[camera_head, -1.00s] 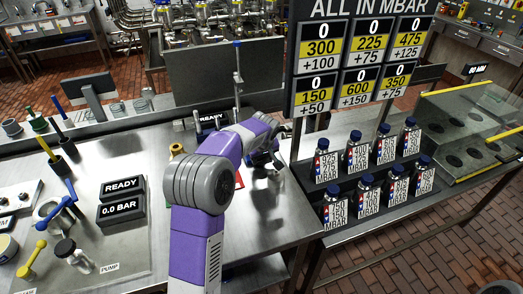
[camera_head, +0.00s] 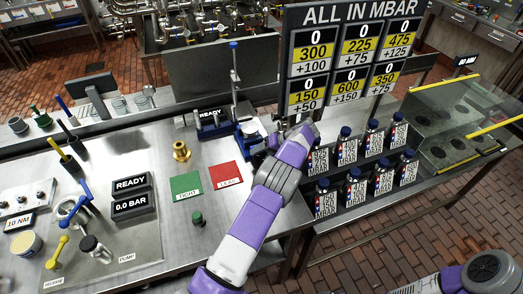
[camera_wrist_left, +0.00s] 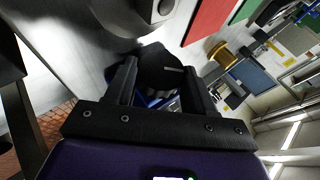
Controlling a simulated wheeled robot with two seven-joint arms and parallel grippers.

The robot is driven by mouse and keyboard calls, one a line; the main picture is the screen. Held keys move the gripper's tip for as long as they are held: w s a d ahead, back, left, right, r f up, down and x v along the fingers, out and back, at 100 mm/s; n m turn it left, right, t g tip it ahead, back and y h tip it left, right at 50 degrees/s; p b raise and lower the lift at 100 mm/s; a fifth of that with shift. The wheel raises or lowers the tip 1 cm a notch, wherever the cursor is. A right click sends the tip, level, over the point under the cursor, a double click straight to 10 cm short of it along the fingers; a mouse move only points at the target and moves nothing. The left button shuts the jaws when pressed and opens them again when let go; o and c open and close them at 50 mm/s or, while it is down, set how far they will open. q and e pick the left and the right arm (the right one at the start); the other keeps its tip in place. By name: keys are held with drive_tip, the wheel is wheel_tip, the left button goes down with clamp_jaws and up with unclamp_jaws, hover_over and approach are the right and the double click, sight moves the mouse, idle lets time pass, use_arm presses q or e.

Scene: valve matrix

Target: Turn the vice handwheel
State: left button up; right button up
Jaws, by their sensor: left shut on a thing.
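The blue vice (camera_head: 250,128) stands at the back right of the steel bench in the head view. A white round part shows on top of it. In the left wrist view, a dark knobbed handwheel (camera_wrist_left: 158,66) lies between the fingers of my left gripper (camera_wrist_left: 160,84), with blue vice parts behind it. The gripper is shut on this handwheel. In the head view my left gripper (camera_head: 274,140) is at the right side of the vice, and the wrist and arm partly hide it. The handwheel is not clear there. My right gripper is out of view.
A brass fitting (camera_head: 181,151), a green mat (camera_head: 186,186) and a red mat (camera_head: 226,176) lie left of my arm. A small green-topped item (camera_head: 197,218) stands nearer. Several labelled bottles (camera_head: 346,148) stand on a rack close to the right of my arm.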

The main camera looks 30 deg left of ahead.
use_arm(q)
drive_tip(key=shift+f+g+y, duration=0.15)
drive_tip(key=shift+g+y, duration=0.35)
drive_tip(key=shift+g, duration=0.1)
drive_tip(key=o, duration=0.8)
drive_tip(key=shift+o, duration=1.3)
drive_tip(key=shift+s, duration=0.1)
drive_tip(key=shift+d, duration=0.1)
drive_tip(key=shift+t+h, duration=0.3)
